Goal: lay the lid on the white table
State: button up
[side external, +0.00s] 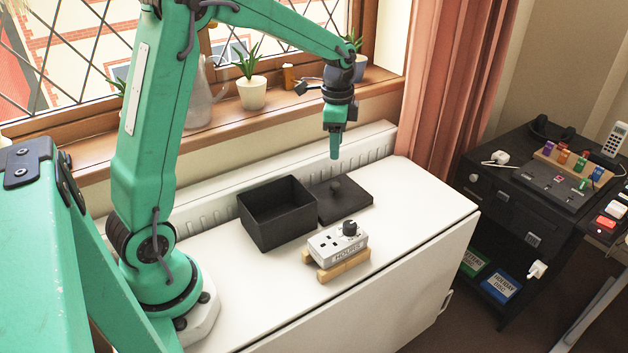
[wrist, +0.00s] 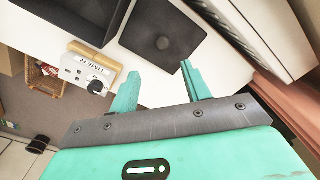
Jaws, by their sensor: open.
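The lid is a flat black square with a round knob (side external: 340,203). It lies on the white table (side external: 410,215), just right of an open black box (side external: 272,222) in the side view. In the wrist view the lid (wrist: 160,32) is at the top, beyond the fingertips. My gripper (side external: 335,157) hangs above the lid, pointing down, with clear space between them. In the wrist view my gripper (wrist: 158,80) has its two green fingers apart with nothing between them. The box is empty as far as I can see.
A white socket block with a black dial (side external: 338,243) sits on wooden strips in front of the box and lid. A white radiator (side external: 240,185) runs along the back under the windowsill with plants. The table's right end is clear. A black cabinet (side external: 520,215) stands farther right.

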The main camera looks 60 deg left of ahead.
jog(key=s+d+r+n+t, duration=0.2)
jog(key=s+d+r+n, duration=0.25)
jog(key=s+r, duration=0.4)
jog(key=s+d+n+t, duration=0.3)
jog(key=s+d+n, duration=0.1)
jog(key=s, duration=0.9)
jog(key=shift+s+d+r, duration=0.15)
jog(key=shift+s+d, duration=0.05)
jog(key=shift+d, duration=0.3)
